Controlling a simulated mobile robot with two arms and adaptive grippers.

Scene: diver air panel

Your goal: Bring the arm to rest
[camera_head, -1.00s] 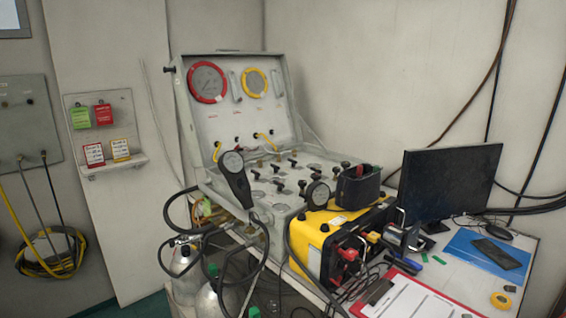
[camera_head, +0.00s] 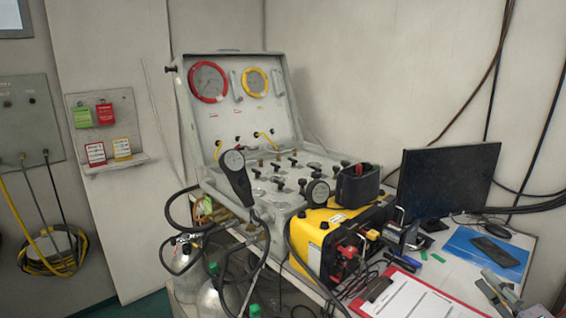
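My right gripper (camera_head: 485,279) shows at the lower right corner of the head view, over the right end of the desk. Its two grey fingers point up and left, with a gap between them and nothing seen held there. The rest of my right arm is cut off by the picture's edge. My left gripper and arm are not in view.
Near the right gripper are a red clipboard (camera_head: 408,297), a blue folder (camera_head: 462,244) with a dark phone-like device (camera_head: 496,252), and a monitor (camera_head: 446,182). A yellow case (camera_head: 318,235) and the open grey air panel (camera_head: 235,125) stand further left. Gas cylinders (camera_head: 209,300) stand below.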

